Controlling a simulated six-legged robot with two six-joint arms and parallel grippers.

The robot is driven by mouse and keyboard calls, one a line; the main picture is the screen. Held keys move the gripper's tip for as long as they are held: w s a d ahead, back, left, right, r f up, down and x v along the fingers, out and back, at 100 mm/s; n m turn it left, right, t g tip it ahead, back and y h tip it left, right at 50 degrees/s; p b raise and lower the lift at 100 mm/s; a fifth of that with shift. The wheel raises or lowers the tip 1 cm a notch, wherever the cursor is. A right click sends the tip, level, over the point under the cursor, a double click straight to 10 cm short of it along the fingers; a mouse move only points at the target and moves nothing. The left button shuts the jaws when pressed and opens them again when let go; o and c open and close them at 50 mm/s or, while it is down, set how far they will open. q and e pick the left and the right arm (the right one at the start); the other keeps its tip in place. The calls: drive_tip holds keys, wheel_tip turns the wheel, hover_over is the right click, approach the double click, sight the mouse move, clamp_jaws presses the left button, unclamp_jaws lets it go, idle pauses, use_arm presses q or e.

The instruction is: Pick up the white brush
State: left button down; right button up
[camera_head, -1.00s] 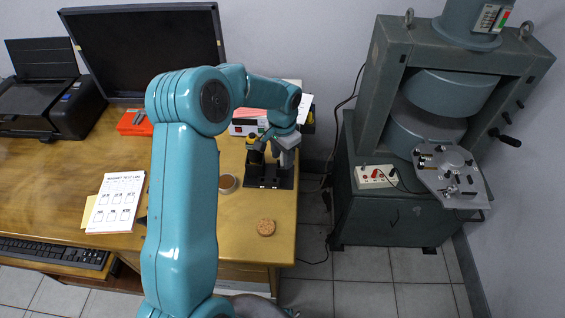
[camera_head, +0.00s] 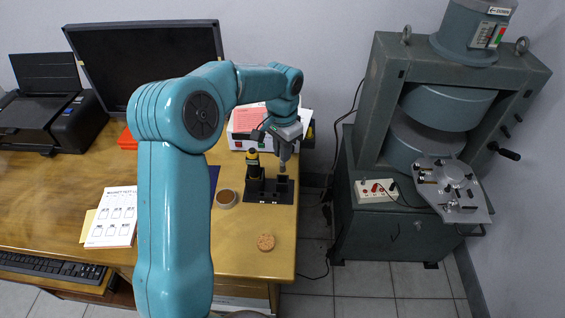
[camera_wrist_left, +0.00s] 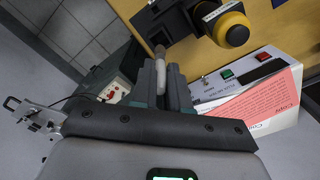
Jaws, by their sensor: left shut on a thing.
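My left gripper (camera_head: 285,150) is above the right part of a black stand (camera_head: 270,198) on the desk. In the left wrist view its two fingers (camera_wrist_left: 163,82) are shut on the white brush (camera_wrist_left: 160,66), a slim pale piece with a brownish end pointing away from the gripper. Part of the brush is hidden between the fingers. A yellow and black piece (camera_head: 253,168) stands upright at the left of the stand; its round yellow top also shows in the left wrist view (camera_wrist_left: 232,28). My right gripper is out of view.
A white box (camera_head: 243,122) with buttons and a pink paper on it stands behind the stand. The large magnet (camera_head: 425,140) stands to the right, beyond a floor gap.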

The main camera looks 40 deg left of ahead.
use_arm(q)
wheel_tip(320, 180, up, 12)
drive_tip(key=p, duration=0.1)
idle(0.5)
drive_tip(key=shift+r, duration=0.1)
